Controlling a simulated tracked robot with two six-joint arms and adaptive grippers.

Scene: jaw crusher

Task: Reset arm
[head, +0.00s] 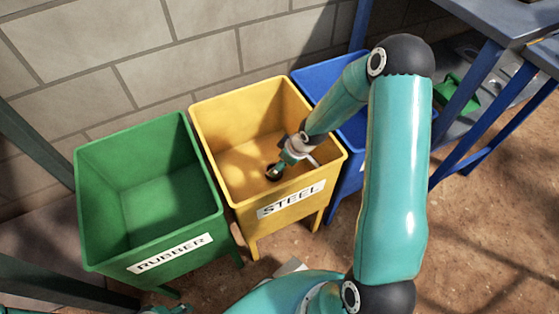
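My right arm reaches up from the bottom of the head view and bends down to the left at its elbow. Its gripper (293,169) is over the yellow bin (333,164) labelled STEEL, inside the outline of its opening. The fingers look spread apart, with one dark tip at the left and a lighter one at the right. I see no object held between them. A small teal part shows at the bottom left edge; my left gripper itself cannot be made out.
A green bin (92,209) labelled RUBBER stands left of the yellow one, and a blue bin (312,72) stands right, partly behind my arm. A brick wall (70,52) is behind them. Blue metal framework (466,113) stands at right. Brown floor is open at lower right.

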